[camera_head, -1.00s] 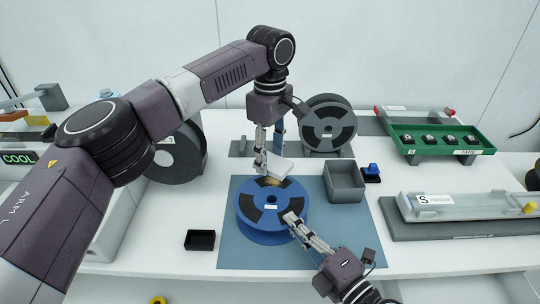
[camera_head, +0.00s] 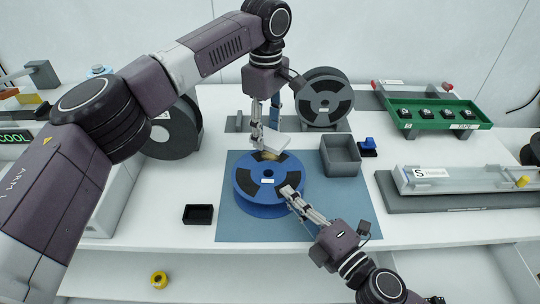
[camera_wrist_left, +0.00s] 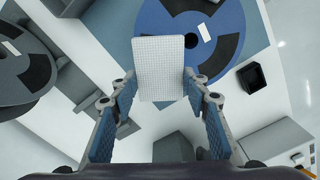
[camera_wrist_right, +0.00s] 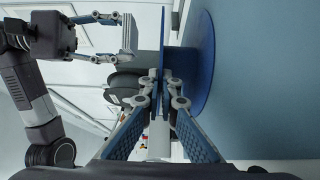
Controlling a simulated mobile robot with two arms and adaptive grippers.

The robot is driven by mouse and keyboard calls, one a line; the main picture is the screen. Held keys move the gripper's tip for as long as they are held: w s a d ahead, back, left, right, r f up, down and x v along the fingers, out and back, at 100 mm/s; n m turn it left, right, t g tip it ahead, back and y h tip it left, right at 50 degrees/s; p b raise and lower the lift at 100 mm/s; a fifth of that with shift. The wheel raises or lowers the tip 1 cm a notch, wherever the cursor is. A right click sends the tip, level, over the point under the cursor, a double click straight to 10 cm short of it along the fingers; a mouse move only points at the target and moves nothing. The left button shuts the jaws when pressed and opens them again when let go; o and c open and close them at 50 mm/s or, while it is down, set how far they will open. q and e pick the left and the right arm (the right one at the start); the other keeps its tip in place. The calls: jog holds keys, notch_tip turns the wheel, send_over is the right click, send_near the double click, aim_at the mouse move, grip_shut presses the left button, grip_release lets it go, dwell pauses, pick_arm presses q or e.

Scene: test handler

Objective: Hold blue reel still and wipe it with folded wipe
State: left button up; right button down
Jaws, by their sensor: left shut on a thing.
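The blue reel (camera_head: 247,193) lies flat on the blue mat (camera_head: 228,228), with dark windows and a small white label on its top. A yellowish-brown smudge (camera_head: 270,155) shows near its far edge. My left gripper (camera_head: 263,143) is shut on the folded wipe (camera_head: 274,139), a white pad, at the reel's far side; contact with the reel is unclear. The left wrist view shows the gridded wipe (camera_wrist_left: 160,68) between the fingers, over part of the reel (camera_wrist_left: 232,20). My right gripper (camera_head: 288,193) is shut on the reel's near-right rim, seen edge-on in the right wrist view (camera_wrist_right: 203,60).
A grey open bin (camera_head: 341,163) stands right of the reel, a blue clip-like part (camera_head: 369,144) beside it. A black tray (camera_head: 198,215) sits left of the mat. Dark reels (camera_head: 325,101) stand behind. A green tray (camera_head: 434,118) and a grey fixture (camera_head: 455,180) occupy the right.

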aim_at(267, 155)
pick_arm(q)
jog(key=shift+f, duration=0.75)
jog(key=shift+f, duration=0.1)
jog(key=shift+f, duration=0.6)
jog(key=shift+f, duration=0.15)
jog(key=shift+f, duration=0.55)
jog(key=shift+f, duration=0.35)
dwell(1.0)
